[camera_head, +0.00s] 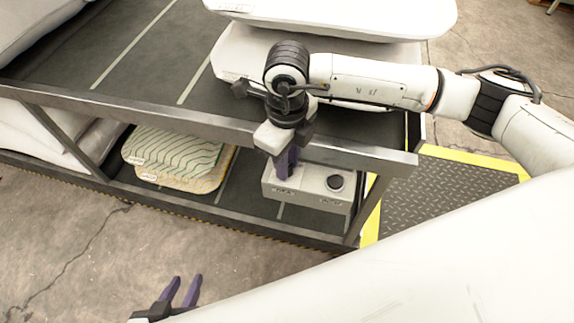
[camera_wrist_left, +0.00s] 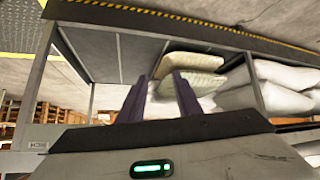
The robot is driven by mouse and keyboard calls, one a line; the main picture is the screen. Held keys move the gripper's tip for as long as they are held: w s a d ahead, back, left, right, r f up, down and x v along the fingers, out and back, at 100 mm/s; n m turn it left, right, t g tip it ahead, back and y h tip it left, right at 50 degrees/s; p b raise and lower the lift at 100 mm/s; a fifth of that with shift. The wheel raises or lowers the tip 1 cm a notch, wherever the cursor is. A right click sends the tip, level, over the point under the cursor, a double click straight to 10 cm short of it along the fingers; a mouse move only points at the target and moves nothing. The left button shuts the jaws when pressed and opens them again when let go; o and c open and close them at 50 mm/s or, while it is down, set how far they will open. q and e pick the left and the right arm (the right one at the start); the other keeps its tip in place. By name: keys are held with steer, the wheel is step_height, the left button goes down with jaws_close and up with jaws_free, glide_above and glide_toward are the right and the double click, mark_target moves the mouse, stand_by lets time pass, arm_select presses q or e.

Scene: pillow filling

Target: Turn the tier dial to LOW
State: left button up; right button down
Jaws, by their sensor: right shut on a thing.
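A pale grey control box (camera_head: 308,192) sits on the lower shelf at its right end. A round black knob (camera_head: 335,182) shows on the right of its top. My right gripper (camera_head: 286,172) reaches down past the upper shelf's front edge to the left part of the box top. Its purple fingers are shut on a part of the box that they hide, seemingly a dial; its setting cannot be read. My left gripper (camera_head: 182,290) is open and empty, low in front of the rack; its spread fingers also show in the left wrist view (camera_wrist_left: 156,95).
Patterned pillows (camera_head: 180,155) lie on the lower shelf left of the box. White pillows (camera_head: 330,15) are stacked on the upper shelf (camera_head: 130,65). The rack's metal front rail (camera_head: 200,128) runs close to my right gripper. The floor in front is clear.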

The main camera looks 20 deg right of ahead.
steer(key=shift+f+n+b, duration=0.2)
steer(key=shift+n+b, duration=0.55)
steer(key=shift+n, duration=0.25)
steer(key=n+b, duration=0.3)
steer(key=shift+n, duration=0.3)
steer(key=shift+n+b, duration=1.85)
steer(key=shift+n, duration=0.15)
steer(key=shift+r+n+b, duration=0.1)
steer(key=shift+n+b, duration=0.5)
steer(key=shift+n, duration=0.2)
arm_select(q)
step_height(320, 180, down, 6)
steer(key=shift+d+n, duration=0.2)
steer(key=shift+n, duration=0.1)
arm_select(e)
steer(key=shift+n, duration=0.3)
arm_select(q)
steer(key=shift+d+f, duration=0.1)
arm_select(e)
steer(key=shift+r, duration=0.15)
steer(key=c, duration=1.8)
jaws_free()
